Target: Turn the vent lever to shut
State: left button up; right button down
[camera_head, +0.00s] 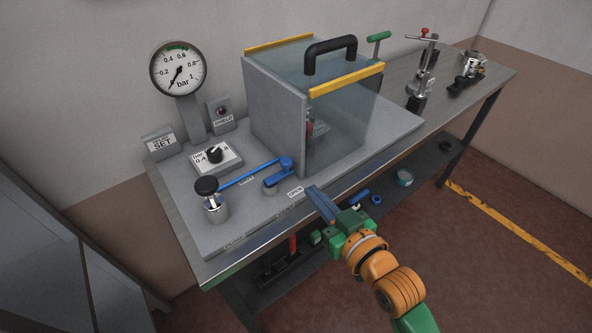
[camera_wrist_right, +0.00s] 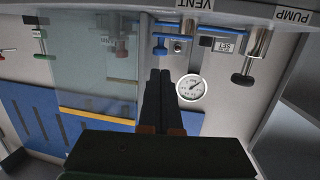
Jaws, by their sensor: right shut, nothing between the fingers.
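The blue vent lever (camera_head: 279,177) sits on a short post near the front of the grey base plate. Its arm slants toward the right, with the OPEN label (camera_head: 295,191) close to that end; a SHUT label (camera_head: 246,181) lies to its left. Blue parts at the vent also show in the right wrist view (camera_wrist_right: 160,49), near the VENT label (camera_wrist_right: 195,4). My right gripper (camera_head: 312,190) is shut and empty, its fingertips near the OPEN label, apart from the lever as far as I can tell. Its fingers show in the wrist view (camera_wrist_right: 160,74). My left gripper is not in view.
A clear-sided chamber with a black handle (camera_head: 330,45) stands right behind the lever. A pump with a black knob (camera_head: 206,185) and a blue tube (camera_head: 247,174) are left. A gauge (camera_head: 178,68) stands behind. Small items lie on the lower shelf.

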aim_at(289, 165)
jog(key=x, duration=0.8)
jog(key=shift+w+a, duration=0.1)
jog(key=shift+w, duration=0.1)
jog(key=shift+p, duration=0.35)
